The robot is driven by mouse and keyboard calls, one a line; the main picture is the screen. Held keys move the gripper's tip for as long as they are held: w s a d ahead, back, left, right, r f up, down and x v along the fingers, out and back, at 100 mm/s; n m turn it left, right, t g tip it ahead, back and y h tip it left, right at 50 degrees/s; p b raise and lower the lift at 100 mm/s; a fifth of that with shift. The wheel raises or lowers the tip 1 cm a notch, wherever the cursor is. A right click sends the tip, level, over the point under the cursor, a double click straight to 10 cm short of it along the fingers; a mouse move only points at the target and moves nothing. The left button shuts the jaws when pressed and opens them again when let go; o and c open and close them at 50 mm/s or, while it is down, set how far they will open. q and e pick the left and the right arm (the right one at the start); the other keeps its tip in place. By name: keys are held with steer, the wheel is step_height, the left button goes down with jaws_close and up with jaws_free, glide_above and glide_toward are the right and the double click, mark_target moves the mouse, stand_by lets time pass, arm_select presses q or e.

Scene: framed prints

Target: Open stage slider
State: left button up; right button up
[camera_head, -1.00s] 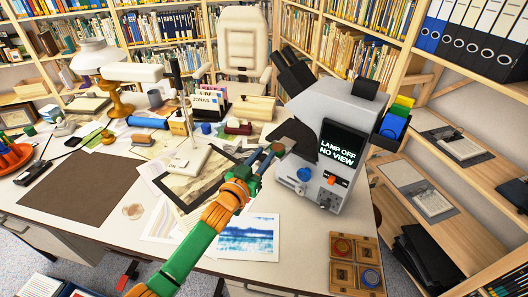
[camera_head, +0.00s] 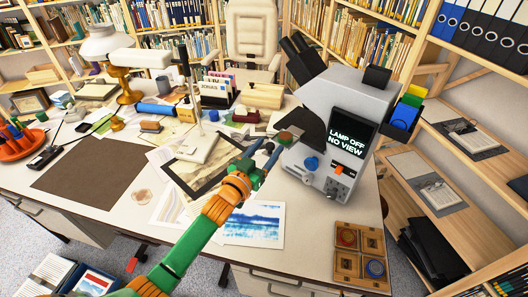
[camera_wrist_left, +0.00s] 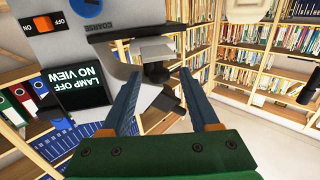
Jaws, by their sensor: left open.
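A grey microscope (camera_head: 335,110) stands on the right part of the desk. Its screen (camera_head: 350,138) reads LAMP OFF NO VIEW. A blue knob (camera_head: 311,163) and an orange switch (camera_head: 346,170) are on its front; the switch also shows in the left wrist view (camera_wrist_left: 47,24). The dark stage (camera_wrist_left: 135,30) juts out from the microscope, and I cannot make out which part is the slider. My left gripper (camera_head: 272,146) is open beside the microscope's left side, near the stage. My right gripper is not in view.
Prints lie under my left arm, including a blue watercolor (camera_head: 254,224). A wooden tray with round pieces (camera_head: 345,238) sits at the desk's front right. A brown mat (camera_head: 90,172) lies at left. Bookshelves (camera_head: 470,180) stand close on the right.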

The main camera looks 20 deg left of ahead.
arm_select(q)
steer(key=s, duration=0.2)
steer(key=s+a, duration=0.1)
steer(key=s, duration=0.2)
steer(key=shift+s, duration=0.25)
